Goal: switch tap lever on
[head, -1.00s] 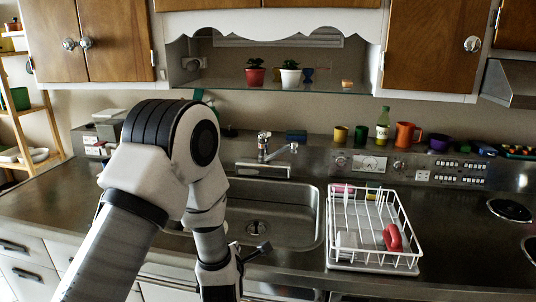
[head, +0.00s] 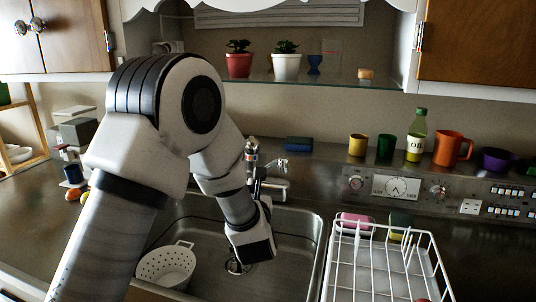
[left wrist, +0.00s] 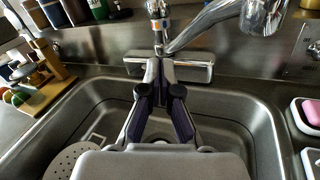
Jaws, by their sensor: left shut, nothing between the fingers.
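The chrome tap (head: 251,152) stands at the back of the steel sink (head: 318,240), its spout pointing right. In the left wrist view the tap body (left wrist: 157,12) and spout (left wrist: 205,22) show at the top. The tap's upper end is cut off there, so I cannot make out the lever clearly. My left gripper (head: 258,180) is in front of the tap, partly hidden by my wrist. In the left wrist view the left gripper (left wrist: 159,66) is shut and empty, its tips just below the tap body. I cannot tell whether they touch it. My right gripper is out of view.
A white colander (head: 166,266) sits in the sink's left part. A white dish rack (head: 385,262) stands right of the sink with a pink sponge (head: 356,222) at its back. A glass shelf (head: 330,83) with potted plants hangs above.

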